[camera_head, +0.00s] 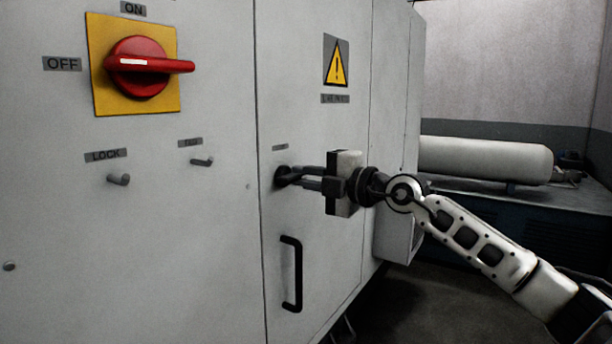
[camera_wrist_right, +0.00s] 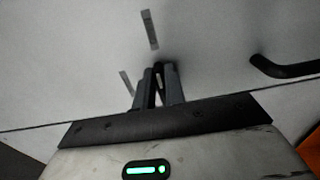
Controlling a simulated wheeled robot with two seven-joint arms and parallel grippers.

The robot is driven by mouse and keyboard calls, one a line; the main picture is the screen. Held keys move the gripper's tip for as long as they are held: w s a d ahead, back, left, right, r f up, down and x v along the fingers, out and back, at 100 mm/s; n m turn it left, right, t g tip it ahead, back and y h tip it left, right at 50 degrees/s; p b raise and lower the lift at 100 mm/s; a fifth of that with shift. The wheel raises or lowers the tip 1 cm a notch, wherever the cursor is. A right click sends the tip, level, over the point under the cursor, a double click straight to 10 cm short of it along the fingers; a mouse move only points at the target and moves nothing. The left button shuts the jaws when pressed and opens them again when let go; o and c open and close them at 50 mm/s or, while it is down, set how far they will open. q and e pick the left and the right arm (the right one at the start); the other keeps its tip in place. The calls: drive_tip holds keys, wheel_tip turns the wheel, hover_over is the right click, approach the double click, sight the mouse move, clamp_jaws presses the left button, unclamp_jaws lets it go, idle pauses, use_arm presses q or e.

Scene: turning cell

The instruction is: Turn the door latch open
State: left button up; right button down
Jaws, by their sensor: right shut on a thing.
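The door latch (camera_head: 281,177) is a small dark fitting on the grey cabinet door (camera_head: 335,230), just below a small label. My right gripper (camera_head: 297,179) reaches it from the right and is shut on it. Its fingers hide most of the latch, so I cannot tell how far it is turned. In the right wrist view the fingers (camera_wrist_right: 160,78) are close together against the pale door, and the latch itself is hidden between them. My left gripper is not in view.
A black door handle (camera_head: 292,273) sits below the latch. A white cylinder (camera_head: 485,160) lies behind on the right.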

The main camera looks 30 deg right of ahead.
drive_tip(key=c, duration=1.5)
unclamp_jaws()
drive_tip(key=shift+o, duration=0.2)
